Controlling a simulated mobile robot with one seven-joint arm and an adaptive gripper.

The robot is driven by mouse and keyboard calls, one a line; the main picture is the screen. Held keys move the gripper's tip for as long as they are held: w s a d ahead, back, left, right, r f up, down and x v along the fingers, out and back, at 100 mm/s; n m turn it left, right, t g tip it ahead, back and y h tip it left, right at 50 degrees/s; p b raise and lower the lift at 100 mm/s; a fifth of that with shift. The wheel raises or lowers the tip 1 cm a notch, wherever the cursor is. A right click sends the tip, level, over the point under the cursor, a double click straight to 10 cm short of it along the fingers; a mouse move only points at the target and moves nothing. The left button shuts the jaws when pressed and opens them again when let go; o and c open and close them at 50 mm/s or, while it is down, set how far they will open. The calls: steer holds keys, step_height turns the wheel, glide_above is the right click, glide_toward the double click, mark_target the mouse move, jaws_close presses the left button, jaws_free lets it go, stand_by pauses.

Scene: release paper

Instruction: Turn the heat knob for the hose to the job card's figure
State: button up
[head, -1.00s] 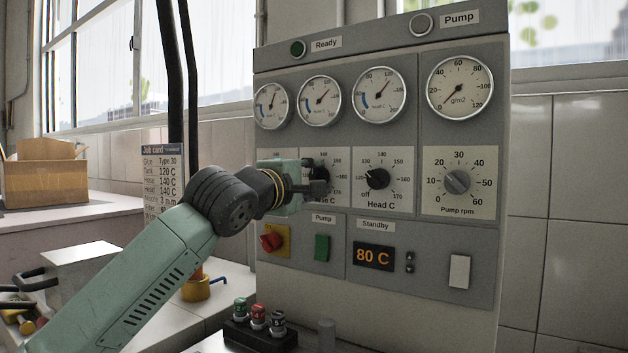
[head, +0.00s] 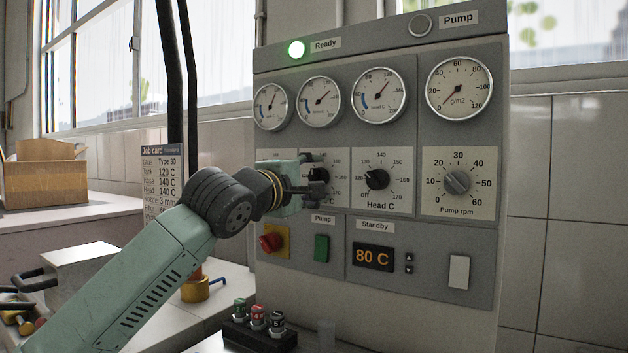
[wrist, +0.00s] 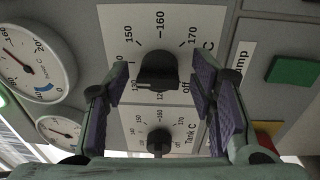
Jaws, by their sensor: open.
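The hose heat knob (wrist: 158,70) is black on a white dial plate (wrist: 205,22) in the wrist view, with 150, 160 and 170 readable. Its exact setting is hard to read. My gripper (wrist: 160,82) is open, with one purple-padded finger on each side of the knob and gaps showing. In the head view my gripper (head: 318,177) covers most of the hose dial. The job card (head: 161,180) hangs left of the panel and reads Hose 140 C. The hose gauge (head: 320,101) is above the dial, its needle pointing up and right.
The Head C knob (head: 376,179) is close on the right of my gripper. The Tank C knob (wrist: 160,143) is on the other side. The red switch (head: 271,241) and green pump button (head: 321,248) sit below. The Ready lamp (head: 297,49) is lit green.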

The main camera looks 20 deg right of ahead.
steer(key=v, duration=1.1)
steer(key=shift+s+a, duration=0.25)
steer(key=shift+f, duration=0.1)
